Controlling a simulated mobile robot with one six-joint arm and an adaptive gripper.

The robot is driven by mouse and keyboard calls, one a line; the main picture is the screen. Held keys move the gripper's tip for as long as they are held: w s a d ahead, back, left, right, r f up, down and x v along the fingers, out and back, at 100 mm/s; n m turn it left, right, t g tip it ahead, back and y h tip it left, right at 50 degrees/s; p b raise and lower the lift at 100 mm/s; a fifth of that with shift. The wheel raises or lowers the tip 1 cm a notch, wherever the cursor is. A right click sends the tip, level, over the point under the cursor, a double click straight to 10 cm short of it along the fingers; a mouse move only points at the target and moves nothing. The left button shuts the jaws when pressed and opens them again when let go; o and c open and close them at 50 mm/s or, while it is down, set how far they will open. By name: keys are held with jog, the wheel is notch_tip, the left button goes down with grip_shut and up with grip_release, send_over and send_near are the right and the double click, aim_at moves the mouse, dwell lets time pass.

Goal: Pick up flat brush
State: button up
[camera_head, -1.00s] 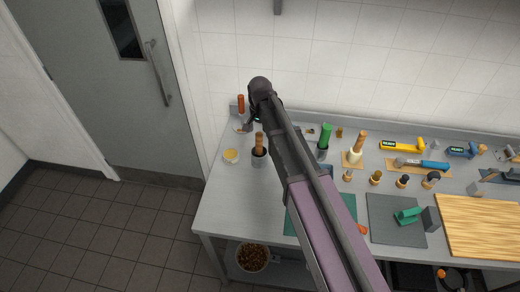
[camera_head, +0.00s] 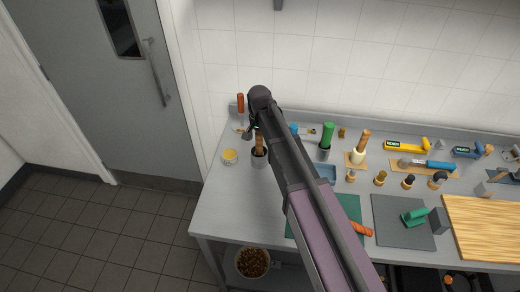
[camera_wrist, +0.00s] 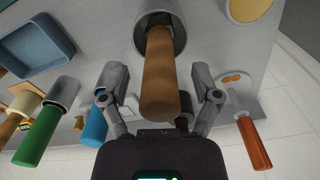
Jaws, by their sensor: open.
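A wooden-handled tool stands in a grey metal cup (camera_head: 259,160) on the counter; its head is hidden in the cup, so I cannot tell for sure that it is the flat brush. In the wrist view its brown handle (camera_wrist: 160,75) points toward the camera from the cup (camera_wrist: 180,35). My gripper (camera_wrist: 159,82) is open, with one finger on each side of the handle and visible gaps between. In the head view my gripper (camera_head: 254,131) is at the upper end of the handle, partly hidden by my arm.
A yellow-filled bowl (camera_head: 230,157) stands left of the cup. A red-handled tool (camera_wrist: 254,142) lies to the right in the wrist view. A green handle (camera_wrist: 39,136), a blue handle (camera_wrist: 95,125) and a blue tray (camera_wrist: 37,45) are to the left. The counter's front left is clear.

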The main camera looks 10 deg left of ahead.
dwell(0.3)
grip_shut()
jog(key=shift+r, duration=0.15)
dwell(0.3)
notch_tip(320, 180, up, 10)
jog(key=p, duration=1)
dwell(0.6)
